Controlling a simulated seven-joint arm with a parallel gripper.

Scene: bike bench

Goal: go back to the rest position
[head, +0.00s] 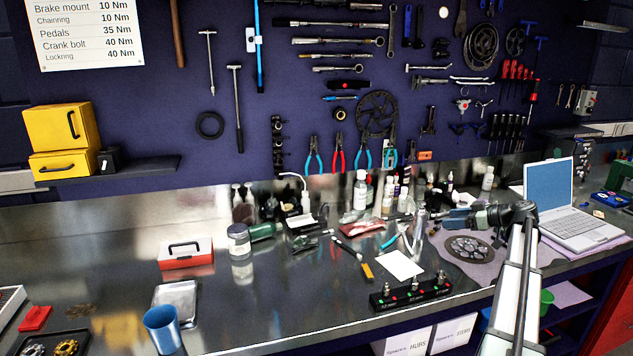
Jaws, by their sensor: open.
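My gripper (416,243) is small in the head view, right of the middle, at the end of my arm. My arm rises from the bottom right edge, bends and reaches left over the bench. The gripper hangs above the steel bench (325,292), behind a white card (400,264) and left of a round chainring-like part (469,247) on a pale mat. Its jaws are open, and nothing shows between them. The exact gap to the bench cannot be told.
A black block with handles (411,290) stands at the front edge. Several bottles (360,190) and tools crowd the back. An open laptop (563,205) is right of my arm. A blue cup (163,330) and red box (186,252) are left. The front middle is fairly clear.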

